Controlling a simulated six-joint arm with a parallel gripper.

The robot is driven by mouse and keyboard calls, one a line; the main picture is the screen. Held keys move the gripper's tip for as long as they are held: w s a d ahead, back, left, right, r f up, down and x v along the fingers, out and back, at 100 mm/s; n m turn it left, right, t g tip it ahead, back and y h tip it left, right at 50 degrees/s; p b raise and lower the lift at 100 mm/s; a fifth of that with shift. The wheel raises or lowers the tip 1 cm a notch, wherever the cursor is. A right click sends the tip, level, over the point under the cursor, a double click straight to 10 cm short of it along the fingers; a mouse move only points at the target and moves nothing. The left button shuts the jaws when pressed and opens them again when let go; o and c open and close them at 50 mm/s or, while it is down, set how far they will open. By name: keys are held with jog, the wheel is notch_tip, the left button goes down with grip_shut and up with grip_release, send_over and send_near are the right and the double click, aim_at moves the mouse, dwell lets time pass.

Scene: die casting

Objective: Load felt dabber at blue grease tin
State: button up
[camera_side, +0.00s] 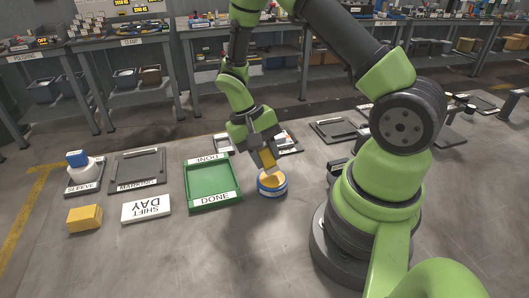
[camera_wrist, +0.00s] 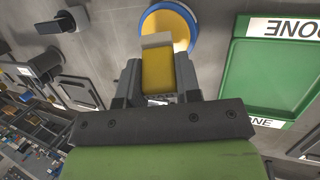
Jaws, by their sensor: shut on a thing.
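The blue grease tin (camera_side: 272,187) is a round blue-and-white tin with yellow grease inside, standing on the bench beside the green tray. It also shows in the wrist view (camera_wrist: 192,26), ahead of my gripper. My gripper (camera_side: 266,157) is shut on the felt dabber (camera_side: 269,161), which has a yellow body and a pale end. In the wrist view the dabber (camera_wrist: 158,70) sits between the two fingers, its pale end overlapping the tin's yellow inside. The dabber points down at the tin; I cannot tell whether it touches the grease.
A green tray marked DONE (camera_side: 238,193) lies left of the tin. A white SHIFT DAY block (camera_side: 146,208), a yellow block (camera_side: 85,218), a dark tray (camera_side: 163,170) and a SLEEVE stand (camera_side: 84,184) are farther left.

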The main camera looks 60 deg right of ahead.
jog(key=shift+f, duration=0.45)
dwell(1.1)
jog(key=shift+r, duration=3.55)
